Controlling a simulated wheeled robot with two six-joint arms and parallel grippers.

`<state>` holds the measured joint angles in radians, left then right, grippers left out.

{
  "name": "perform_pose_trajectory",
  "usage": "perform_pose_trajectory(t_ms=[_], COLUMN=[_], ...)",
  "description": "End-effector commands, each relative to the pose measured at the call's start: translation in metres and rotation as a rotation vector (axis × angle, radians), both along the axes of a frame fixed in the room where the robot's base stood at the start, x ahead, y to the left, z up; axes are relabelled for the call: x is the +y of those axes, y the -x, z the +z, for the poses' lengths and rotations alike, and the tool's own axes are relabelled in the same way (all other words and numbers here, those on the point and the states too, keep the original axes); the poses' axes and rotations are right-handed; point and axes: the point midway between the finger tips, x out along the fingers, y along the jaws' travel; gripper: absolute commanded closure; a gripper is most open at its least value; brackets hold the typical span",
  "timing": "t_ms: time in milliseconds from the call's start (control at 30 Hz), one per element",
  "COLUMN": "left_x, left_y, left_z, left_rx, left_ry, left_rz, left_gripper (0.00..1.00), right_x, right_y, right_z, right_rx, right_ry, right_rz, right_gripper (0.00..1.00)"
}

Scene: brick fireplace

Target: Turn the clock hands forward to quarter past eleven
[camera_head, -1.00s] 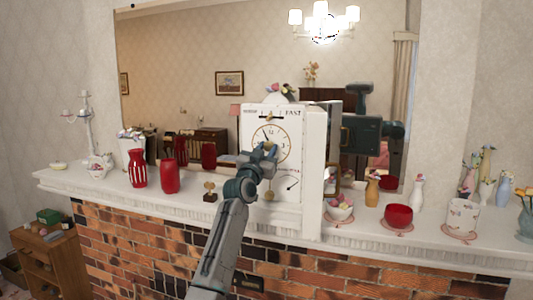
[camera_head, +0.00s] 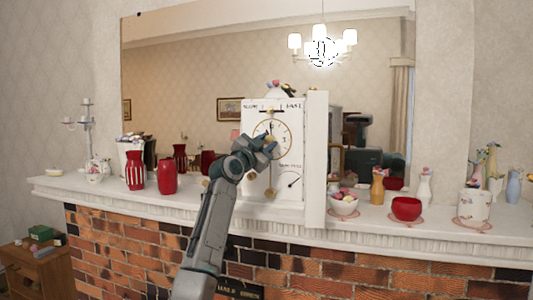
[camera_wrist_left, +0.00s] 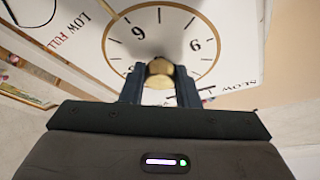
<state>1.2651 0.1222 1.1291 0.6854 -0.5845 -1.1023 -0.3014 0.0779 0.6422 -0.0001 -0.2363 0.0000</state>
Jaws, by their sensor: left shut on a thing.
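The white clock (camera_head: 257,112) stands on the mantel, its round dial (camera_head: 285,135) facing me. A dark hand (camera_head: 271,127) points up near the top of the dial; the rest of the hands is hidden by my gripper. My left gripper (camera_head: 268,147) is at the dial's lower left part. In the left wrist view its fingers (camera_wrist_left: 160,88) are shut on a round brass-coloured piece (camera_wrist_left: 160,68) in front of the dial (camera_wrist_left: 122,42). My right gripper is not in view.
A white upright panel (camera_head: 316,160) stands at the clock's right side. Red vases (camera_head: 167,177) stand to the left on the mantel (camera_head: 110,195). A bowl (camera_head: 343,204), a red bowl (camera_head: 406,209) and a white pot (camera_head: 474,206) are to the right. A large mirror (camera_head: 180,60) is behind.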

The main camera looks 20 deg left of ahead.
Motion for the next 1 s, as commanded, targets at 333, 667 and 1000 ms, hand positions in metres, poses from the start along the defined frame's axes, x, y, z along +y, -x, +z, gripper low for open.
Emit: perform_pose_trajectory(t_ms=[333,667,1000], left_x=[0.0,0.0,0.007], left_y=[0.0,0.0,0.025], left_z=[0.0,0.0,-0.012], left_rx=[0.0,0.0,-0.002], left_ry=[-0.01,-0.009,-0.011], left_rz=[0.0,-0.001,0.001], left_gripper=[0.7,0.5,0.5], right_x=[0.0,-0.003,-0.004], right_y=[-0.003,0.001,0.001], right_z=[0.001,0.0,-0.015], right_rx=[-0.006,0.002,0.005], right_ry=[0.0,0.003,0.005], right_rz=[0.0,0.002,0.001], right_gripper=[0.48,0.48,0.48])
